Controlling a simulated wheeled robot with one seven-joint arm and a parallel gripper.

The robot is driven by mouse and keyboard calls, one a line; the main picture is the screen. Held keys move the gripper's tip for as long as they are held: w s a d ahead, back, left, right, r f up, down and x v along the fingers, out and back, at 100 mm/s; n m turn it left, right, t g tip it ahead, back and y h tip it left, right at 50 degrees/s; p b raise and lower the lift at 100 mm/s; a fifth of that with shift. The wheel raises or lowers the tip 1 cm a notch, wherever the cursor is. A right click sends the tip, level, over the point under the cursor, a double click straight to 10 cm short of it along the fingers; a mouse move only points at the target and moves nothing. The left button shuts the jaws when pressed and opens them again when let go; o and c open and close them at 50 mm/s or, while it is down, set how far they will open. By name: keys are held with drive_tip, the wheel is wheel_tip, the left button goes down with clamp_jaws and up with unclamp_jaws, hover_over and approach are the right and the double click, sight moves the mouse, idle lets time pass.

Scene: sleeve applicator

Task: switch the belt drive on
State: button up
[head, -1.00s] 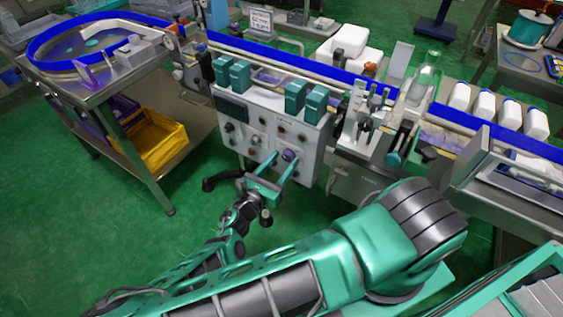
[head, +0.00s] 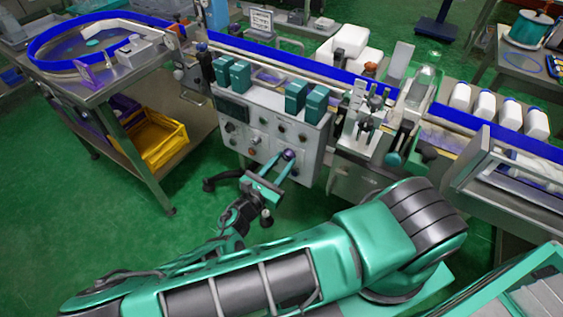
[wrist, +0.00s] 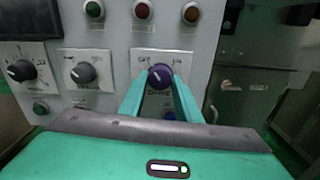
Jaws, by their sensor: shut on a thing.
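The drive selector is a round purple knob (wrist: 160,77) on a white plate marked OFF at left, ON at right and DRIVE below. In the wrist view a pale mark on the knob seems to lean up and left, toward OFF, but it is small. My gripper (wrist: 159,84) has its two teal fingers shut on the knob, one on each side. In the head view my gripper (head: 279,164) reaches the purple knob (head: 288,154) at the lower right of the grey control panel (head: 311,140).
Left of the knob are two black selectors (wrist: 85,73) (wrist: 21,70). A blue-edged conveyor (head: 270,53) with white bottles (head: 483,106) runs behind the panel.

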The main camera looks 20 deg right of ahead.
drive_tip(key=m, duration=0.4)
drive_tip(key=shift+a+m, duration=0.1)
drive_tip(key=shift+m, duration=0.2)
drive_tip(key=m, duration=0.3)
drive_tip(key=shift+w+m, duration=0.1)
drive_tip(key=shift+m, duration=0.3)
drive_tip(key=m, duration=0.4)
drive_tip(key=shift+f+m, duration=0.1)
drive_tip(key=shift+m, duration=1.5)
drive_tip(key=o, duration=1.1)
drive_tip(key=shift+c, duration=0.2)
